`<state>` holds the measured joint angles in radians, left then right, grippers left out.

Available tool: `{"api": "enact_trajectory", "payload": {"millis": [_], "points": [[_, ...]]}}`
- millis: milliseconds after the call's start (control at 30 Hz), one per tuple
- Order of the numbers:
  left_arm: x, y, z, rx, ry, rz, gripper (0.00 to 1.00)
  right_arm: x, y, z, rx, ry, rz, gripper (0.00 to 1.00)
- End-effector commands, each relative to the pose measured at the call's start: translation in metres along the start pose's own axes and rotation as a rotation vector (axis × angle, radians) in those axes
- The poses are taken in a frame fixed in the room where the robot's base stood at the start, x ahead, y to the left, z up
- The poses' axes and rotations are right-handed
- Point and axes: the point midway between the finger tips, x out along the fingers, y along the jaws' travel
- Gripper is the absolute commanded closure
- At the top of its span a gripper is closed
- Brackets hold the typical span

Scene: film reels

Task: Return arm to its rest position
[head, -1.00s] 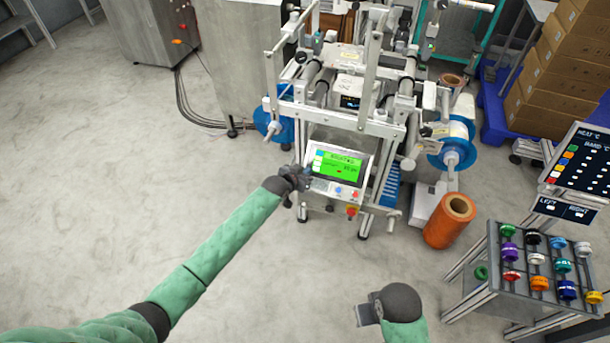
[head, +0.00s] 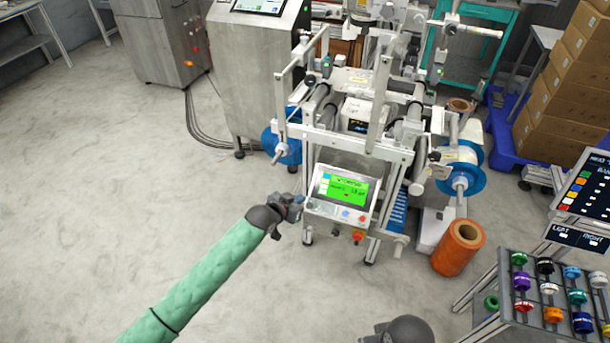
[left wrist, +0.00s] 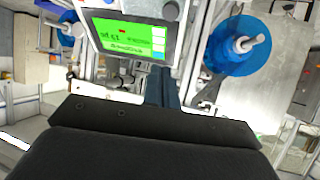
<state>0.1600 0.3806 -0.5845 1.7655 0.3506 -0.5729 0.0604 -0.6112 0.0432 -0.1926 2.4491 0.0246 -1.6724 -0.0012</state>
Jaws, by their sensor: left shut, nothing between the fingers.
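My left arm, in a green sleeve, comes in from the lower left in the head view. Its left gripper (head: 294,204) is shut and empty, just left of the control panel (head: 340,192) with a green screen on the front of the machine. In the left wrist view the panel (left wrist: 135,35) shows upside down beyond the dark gripper body (left wrist: 160,95). A gap between the gripper and the panel cannot be judged exactly. Part of my right arm's dark end (head: 405,330) shows at the bottom edge; its fingertips are cut off.
Blue reels (head: 462,180) flank the machine. An orange roll (head: 459,247) stands on the floor at its right. A rack (head: 507,262) of coloured spools and a dark sign panel (head: 585,190) stand at the right. The floor at left is clear.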

Motion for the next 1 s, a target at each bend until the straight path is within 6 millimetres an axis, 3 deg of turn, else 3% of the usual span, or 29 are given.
{"api": "enact_trajectory", "payload": {"millis": [267,467,567,767,1000], "points": [[-0.001,0.000,0.003,0.005,-0.016,-0.001,1.00,0.000,0.002,-0.003,-0.007,0.006,0.004,1.00],[-0.006,-0.003,0.030,0.037,-0.182,-0.021,1.00,-0.001,0.002,-0.004,-0.008,0.007,0.004,1.00],[-0.020,-0.002,0.030,0.074,-0.273,-0.040,1.00,-0.001,0.002,-0.004,-0.008,0.007,0.004,1.00],[-0.056,-0.009,0.003,0.120,-0.382,-0.099,1.00,-0.001,0.002,-0.003,-0.007,0.007,0.004,1.00],[-0.113,0.000,-0.020,0.107,-0.476,-0.160,1.00,0.000,0.000,-0.002,-0.005,0.005,0.001,1.00]]}}
